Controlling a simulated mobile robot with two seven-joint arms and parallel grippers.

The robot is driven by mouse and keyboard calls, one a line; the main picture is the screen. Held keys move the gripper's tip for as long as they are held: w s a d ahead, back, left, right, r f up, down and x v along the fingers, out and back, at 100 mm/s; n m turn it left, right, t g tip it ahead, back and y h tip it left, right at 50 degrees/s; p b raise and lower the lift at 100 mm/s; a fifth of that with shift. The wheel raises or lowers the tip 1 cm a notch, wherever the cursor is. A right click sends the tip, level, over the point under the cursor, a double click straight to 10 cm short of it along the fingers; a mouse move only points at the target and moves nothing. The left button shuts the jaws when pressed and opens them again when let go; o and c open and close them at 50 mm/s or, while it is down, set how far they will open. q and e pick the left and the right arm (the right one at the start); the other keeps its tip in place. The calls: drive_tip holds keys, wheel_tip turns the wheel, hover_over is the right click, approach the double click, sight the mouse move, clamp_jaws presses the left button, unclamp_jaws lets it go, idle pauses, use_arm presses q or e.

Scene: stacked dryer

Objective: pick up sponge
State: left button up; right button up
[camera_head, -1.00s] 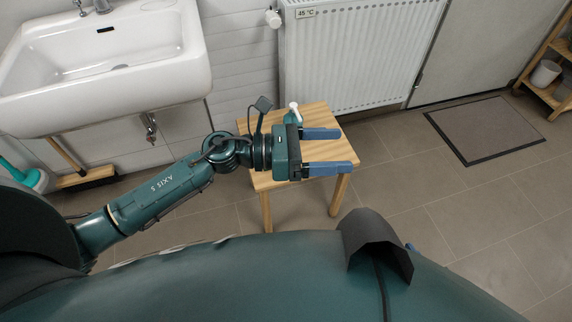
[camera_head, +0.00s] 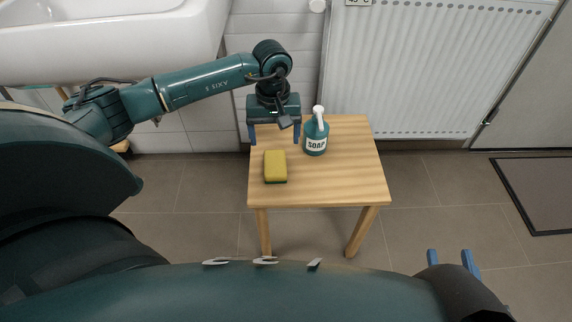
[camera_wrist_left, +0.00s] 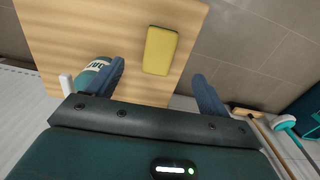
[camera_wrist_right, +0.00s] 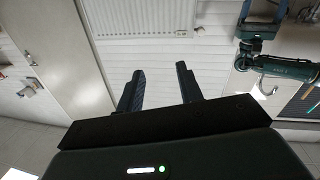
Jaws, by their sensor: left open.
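The yellow sponge (camera_head: 275,165) with a green underside lies on the left part of the small wooden table. My left gripper (camera_head: 274,138) is open and empty, just behind the sponge in the head view, with its fingers pointing toward it. In the left wrist view the sponge (camera_wrist_left: 160,50) lies ahead of and between the two blue fingers (camera_wrist_left: 160,85), apart from them. My right gripper (camera_head: 454,258) is at the lower right of the head view, away from the table. Its fingers stand apart and empty in the right wrist view (camera_wrist_right: 160,85).
A teal soap bottle (camera_head: 315,135) with a white pump stands on the table (camera_head: 340,185), close to the right of my left gripper. It also shows near a finger in the left wrist view (camera_wrist_left: 95,70). A radiator (camera_head: 420,70) and a sink (camera_head: 110,40) are behind.

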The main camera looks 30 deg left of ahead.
sight(275, 166)
use_arm(q)
drive_tip(key=f+b, duration=0.1)
drive_tip(key=f, duration=0.6)
drive_tip(key=shift+s+f+b, duration=0.2)
drive_tip(key=shift+f+b, duration=0.05)
drive_tip(key=shift+b, duration=0.15)
drive_tip(key=f, duration=0.1)
drive_tip(key=f+b, duration=0.1)
drive_tip(key=f, duration=0.1)
drive_tip(key=f+b, duration=0.1)
drive_tip(key=f, duration=0.1)
drive_tip(key=shift+w+a+f, duration=0.1)
drive_tip(key=shift+w+a, duration=0.2)
drive_tip(key=shift+w, duration=0.1)
use_arm(e)
drive_tip(key=shift+s+a+n+t+y, duration=0.2)
drive_tip(key=shift+a+n+t+y, duration=0.1)
drive_tip(key=shift+a+t+y, duration=0.45)
use_arm(q)
drive_tip(key=shift+c, duration=0.6)
use_arm(e)
drive_tip(key=shift+d, duration=0.1)
use_arm(q)
drive_tip(key=c, duration=0.9)
use_arm(e)
drive_tip(key=shift+r, duration=0.1)
